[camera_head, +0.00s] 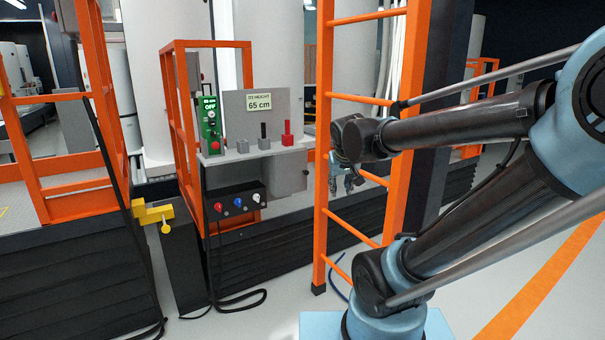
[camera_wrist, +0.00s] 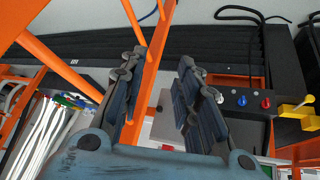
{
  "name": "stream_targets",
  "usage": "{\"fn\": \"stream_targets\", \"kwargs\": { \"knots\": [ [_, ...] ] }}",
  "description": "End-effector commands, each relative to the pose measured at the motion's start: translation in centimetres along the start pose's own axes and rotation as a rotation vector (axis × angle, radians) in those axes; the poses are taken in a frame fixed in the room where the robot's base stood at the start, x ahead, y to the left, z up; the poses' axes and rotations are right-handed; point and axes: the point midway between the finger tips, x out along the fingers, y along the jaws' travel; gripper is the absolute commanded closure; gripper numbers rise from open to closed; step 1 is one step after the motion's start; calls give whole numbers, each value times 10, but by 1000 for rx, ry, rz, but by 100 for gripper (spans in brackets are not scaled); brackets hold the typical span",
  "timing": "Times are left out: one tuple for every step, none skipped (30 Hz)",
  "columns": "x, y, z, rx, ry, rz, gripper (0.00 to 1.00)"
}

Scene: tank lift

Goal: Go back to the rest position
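In the wrist view my gripper (camera_wrist: 162,62) shows two dark blue-grey fingers standing apart. No held object shows between them. An orange ladder rail (camera_wrist: 152,75) passes behind the gap; I cannot tell how close it is. My arm reaches in from the right of the head view, bent, with the forearm crossing in front of the ladder.
The orange ladder (camera_head: 322,130) stands close to my arm. A yellow fitting (camera_head: 155,215) sits farther left. Floor at the lower right is open.

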Motion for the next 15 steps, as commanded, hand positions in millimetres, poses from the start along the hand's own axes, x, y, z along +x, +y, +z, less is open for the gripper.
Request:
{"fn": "stream_targets", "kwargs": {
  "knots": [
    [1, 12, 25, 21, -40, 8, 70],
    [1, 17, 40, 29, -65, 10, 70],
    [1, 23, 58, 39, -96, 10, 70],
    [1, 27, 72, 48, -120, 10, 70],
    [1, 30, 86, 56, -145, 9, 70],
    [1, 34, 105, 68, -176, 6, 70],
    [1, 36, 118, 74, -198, 3, 70],
    [1, 37, 131, 83, -220, -1, 70],
    [1, 38, 148, 92, -247, -7, 70],
    [2, 39, 159, 99, -265, -12, 70],
    [1, 39, 169, 104, -283, -16, 70],
    [1, 38, 181, 112, -303, -24, 70],
    [1, 38, 189, 116, -316, -28, 70],
    [1, 38, 196, 119, -327, -33, 70],
    [1, 37, 204, 125, -341, -38, 70]
  ]
}}
